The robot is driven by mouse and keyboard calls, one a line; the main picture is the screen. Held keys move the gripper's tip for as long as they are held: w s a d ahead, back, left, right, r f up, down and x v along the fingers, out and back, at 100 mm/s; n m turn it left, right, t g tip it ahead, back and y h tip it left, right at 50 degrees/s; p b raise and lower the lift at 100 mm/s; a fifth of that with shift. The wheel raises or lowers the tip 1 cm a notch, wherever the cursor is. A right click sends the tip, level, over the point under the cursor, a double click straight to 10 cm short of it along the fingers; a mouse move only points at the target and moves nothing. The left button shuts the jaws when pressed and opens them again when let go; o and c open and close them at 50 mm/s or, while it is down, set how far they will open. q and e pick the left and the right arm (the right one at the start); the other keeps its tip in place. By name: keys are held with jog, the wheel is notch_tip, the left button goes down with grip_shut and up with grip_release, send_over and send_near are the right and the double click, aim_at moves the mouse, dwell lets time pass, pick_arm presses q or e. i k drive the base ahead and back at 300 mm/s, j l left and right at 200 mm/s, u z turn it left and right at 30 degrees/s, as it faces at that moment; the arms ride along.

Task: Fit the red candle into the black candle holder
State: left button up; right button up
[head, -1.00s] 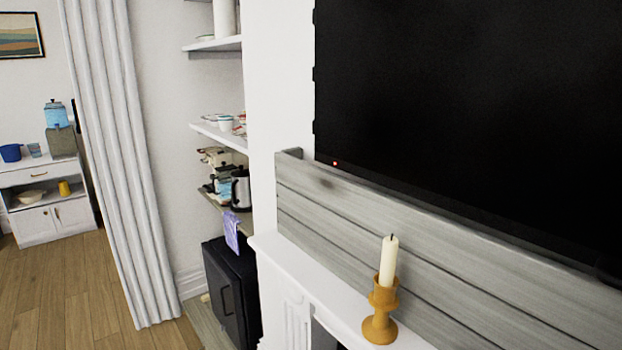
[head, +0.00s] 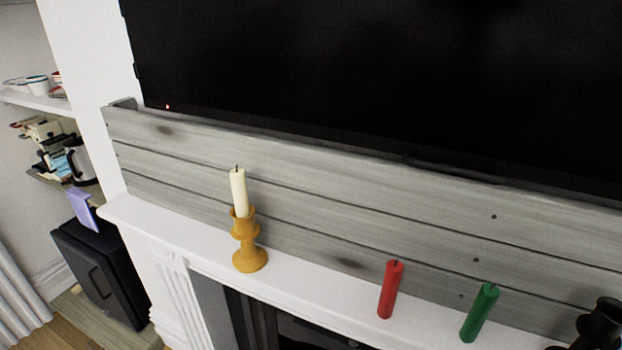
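The red candle (head: 390,290) stands upright on the white mantel shelf, right of the middle of the head view. A black object (head: 600,325), which looks like the black candle holder, is at the lower right corner of the head view. It is cut off by the frame edge, so I cannot see its full shape or whether it holds anything. A green candle (head: 480,312) stands between the red candle and the black object. Neither of my grippers shows in the head view.
An orange-brown holder (head: 247,245) with a cream candle (head: 239,192) stands on the left part of the mantel (head: 320,290). Grey planks (head: 330,185) and a large dark screen (head: 380,70) rise behind. A bare stretch of mantel lies between that holder and the red candle.

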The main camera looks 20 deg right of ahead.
aim_at(601, 329)
jog(key=l+z, duration=0.1)
jog(key=z, duration=2.3)
jog(key=j+u, duration=0.55)
jog(key=u, duration=0.2)
jog(key=k+j+z, duration=0.1)
jog(key=k+j, duration=0.05)
jog(key=j, duration=0.05)
